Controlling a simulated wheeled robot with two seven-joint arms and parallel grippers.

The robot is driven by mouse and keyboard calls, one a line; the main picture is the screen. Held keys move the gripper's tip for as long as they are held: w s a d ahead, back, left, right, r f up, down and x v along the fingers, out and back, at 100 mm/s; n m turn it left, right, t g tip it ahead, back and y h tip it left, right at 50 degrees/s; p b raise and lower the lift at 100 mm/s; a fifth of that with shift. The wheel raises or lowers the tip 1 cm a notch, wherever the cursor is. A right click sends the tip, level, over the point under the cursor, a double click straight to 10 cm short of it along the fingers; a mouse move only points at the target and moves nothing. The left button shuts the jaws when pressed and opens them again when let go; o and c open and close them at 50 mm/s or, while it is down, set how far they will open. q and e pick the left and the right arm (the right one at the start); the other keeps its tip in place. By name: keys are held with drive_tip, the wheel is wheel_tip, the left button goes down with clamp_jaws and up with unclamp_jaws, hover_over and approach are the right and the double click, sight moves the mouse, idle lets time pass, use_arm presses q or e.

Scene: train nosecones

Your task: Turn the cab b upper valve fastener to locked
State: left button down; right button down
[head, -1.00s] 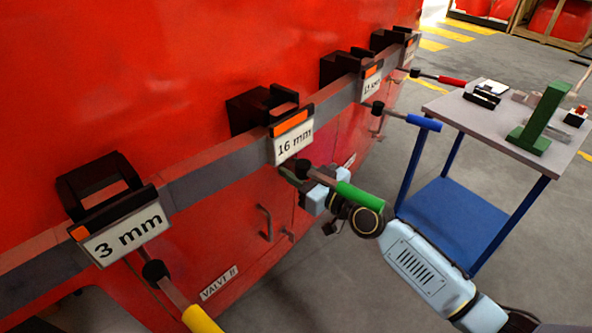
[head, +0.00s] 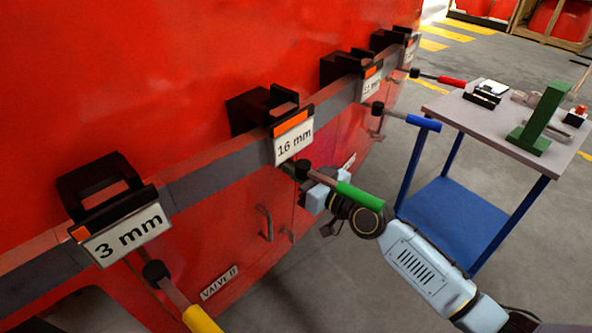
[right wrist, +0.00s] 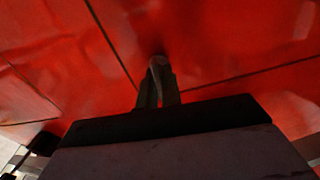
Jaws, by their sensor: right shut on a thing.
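My right gripper (head: 308,202) is at the red cab wall (head: 200,235), just below the 16 mm sign, and is partly hidden behind a green-handled tool. In the right wrist view my right gripper (right wrist: 157,92) has its fingers shut on a slim greyish fastener (right wrist: 158,66) against the red panel, close to dark panel seams. The fastener's turn angle is hard to read in the dark wrist view, and in the head view the gripper hides it. A label reading VALVE B (head: 218,282) is low on the wall. My left gripper is not in view.
A grey rail (head: 205,180) with black brackets and size signs runs along the wall. Tools with yellow (head: 201,320), green (head: 360,196), blue (head: 423,122) and red (head: 452,81) handles stick out from it. A cart (head: 470,118) with parts stands at the right.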

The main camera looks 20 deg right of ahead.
drive_tip(key=m, duration=0.8)
drive_tip(key=shift+w+d+f+m+p, duration=0.1)
drive_tip(key=shift+m+p, duration=0.2)
drive_tip(key=shift+m, duration=0.1)
drive_tip(key=m, duration=0.3)
drive_tip(key=shift+m, duration=0.3)
drive_tip(key=m, duration=0.4)
drive_tip(key=shift+f+p, duration=0.15)
drive_tip(key=shift+p, duration=0.2)
drive_tip(key=c, duration=1.6)
unclamp_jaws()
drive_tip(key=shift+d, duration=0.1)
